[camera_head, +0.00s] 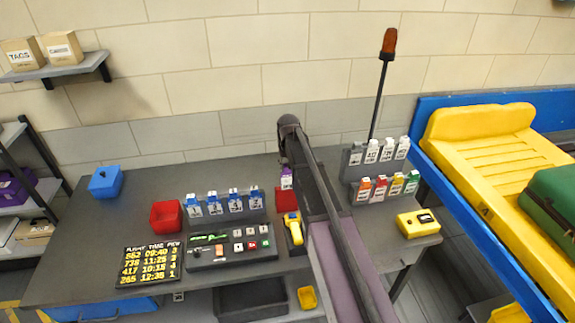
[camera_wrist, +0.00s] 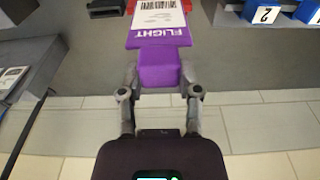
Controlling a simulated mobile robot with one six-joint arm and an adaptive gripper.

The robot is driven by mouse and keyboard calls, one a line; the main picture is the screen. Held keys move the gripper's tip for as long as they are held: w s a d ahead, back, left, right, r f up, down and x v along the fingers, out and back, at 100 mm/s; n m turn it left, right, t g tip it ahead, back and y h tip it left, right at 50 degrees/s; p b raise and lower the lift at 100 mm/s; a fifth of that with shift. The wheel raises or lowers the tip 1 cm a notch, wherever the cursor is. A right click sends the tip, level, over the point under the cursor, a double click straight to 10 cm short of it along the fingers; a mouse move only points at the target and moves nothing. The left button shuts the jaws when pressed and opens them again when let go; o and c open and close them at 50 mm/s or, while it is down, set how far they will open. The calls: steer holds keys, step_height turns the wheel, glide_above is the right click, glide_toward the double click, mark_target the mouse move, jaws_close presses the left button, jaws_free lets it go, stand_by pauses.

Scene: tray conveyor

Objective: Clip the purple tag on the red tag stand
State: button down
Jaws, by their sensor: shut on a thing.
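My gripper (camera_wrist: 160,75) is shut on the purple tag (camera_wrist: 160,38), its fingers on both sides of the purple block. The tag has a white barcode label and the word FLIGHT, and points away from the gripper. In the head view the tag (camera_head: 287,171) shows small, just left of my arm. The red tag stand (camera_head: 285,199) shows below it on the table, partly hidden by my arm. Bits of red (camera_wrist: 131,6) show beside the tag's far end in the wrist view. Whether tag and stand touch, I cannot tell.
A rack with blue tags (camera_head: 225,205) stands left of the red stand. A yellow scanner (camera_head: 293,230) lies in front. A grey rack of coloured tags (camera_head: 382,172), a yellow device (camera_head: 417,223) and a conveyor (camera_head: 500,150) are right.

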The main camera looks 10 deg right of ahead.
mark_target(287, 182)
steer(key=shift+f+b, duration=4.35)
steer(key=shift+f, duration=0.15)
steer(key=shift+c, duration=1.1)
jaws_free()
